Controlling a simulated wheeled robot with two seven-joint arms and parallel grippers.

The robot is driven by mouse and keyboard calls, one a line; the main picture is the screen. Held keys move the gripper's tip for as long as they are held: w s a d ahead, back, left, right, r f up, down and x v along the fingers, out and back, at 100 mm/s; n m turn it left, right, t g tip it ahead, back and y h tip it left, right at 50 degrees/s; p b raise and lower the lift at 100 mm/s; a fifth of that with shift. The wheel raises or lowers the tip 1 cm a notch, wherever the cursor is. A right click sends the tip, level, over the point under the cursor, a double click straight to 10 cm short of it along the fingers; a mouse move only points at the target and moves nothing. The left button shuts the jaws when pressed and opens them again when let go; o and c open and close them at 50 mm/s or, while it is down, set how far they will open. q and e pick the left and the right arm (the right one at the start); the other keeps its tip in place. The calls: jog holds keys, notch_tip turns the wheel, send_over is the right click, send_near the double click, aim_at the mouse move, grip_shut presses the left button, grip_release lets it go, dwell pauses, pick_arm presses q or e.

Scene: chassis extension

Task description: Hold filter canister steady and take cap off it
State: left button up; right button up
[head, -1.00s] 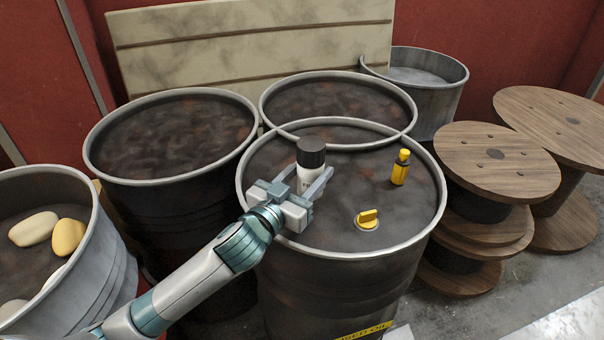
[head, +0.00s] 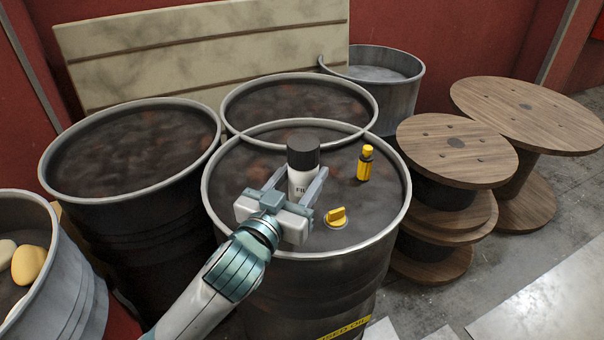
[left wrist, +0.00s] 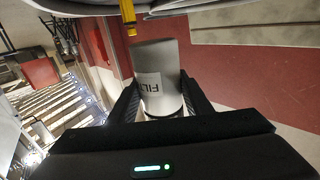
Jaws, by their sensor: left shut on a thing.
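The filter canister (head: 301,180) is white with a black cap (head: 303,148) on its top. It stands upright on the drum lid (head: 240,190), and part of its lower body is hidden by my gripper. My left gripper (head: 299,183) comes from the front left and is shut on the canister's body, below the cap. In the left wrist view the canister (left wrist: 158,75) shows part of its lettering between the two dark fingers. My right gripper is not in view.
A yellow bottle (head: 365,163) and a yellow bung (head: 336,215) are on the same lid, right of the canister. Other drums (head: 130,145) stand behind and to the left. Wooden spools (head: 455,150) stand to the right. Grey floor is open at lower right.

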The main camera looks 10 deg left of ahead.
pick_arm(q)
jog(key=o, duration=0.4)
jog(key=c, duration=0.8)
jog(key=shift+s+a+f+y, duration=0.1)
jog(key=shift+a+f+y, duration=0.25)
jog(key=shift+a, duration=0.2)
jog(key=s+a+f+n+y, duration=0.1)
jog(key=a+f, duration=0.1)
jog(key=a, duration=0.1)
jog(key=s+a+f+n+y, duration=0.1)
jog(key=a+f, duration=0.1)
jog(key=a, duration=0.1)
jog(key=s+a+f+n+y, duration=0.1)
jog(key=a+f+y, duration=0.1)
jog(key=a, duration=0.2)
jog(key=shift+s+f+t, duration=0.2)
jog(key=shift+f+t, duration=0.1)
jog(key=d+m+g+h, duration=0.9)
jog(key=d+m+h, duration=0.3)
jog(key=d+h, duration=0.4)
jog(key=shift+s+d+r+m+g, duration=0.15)
jog(key=shift+d+r+m+g, duration=0.2)
jog(key=shift+d, duration=0.75)
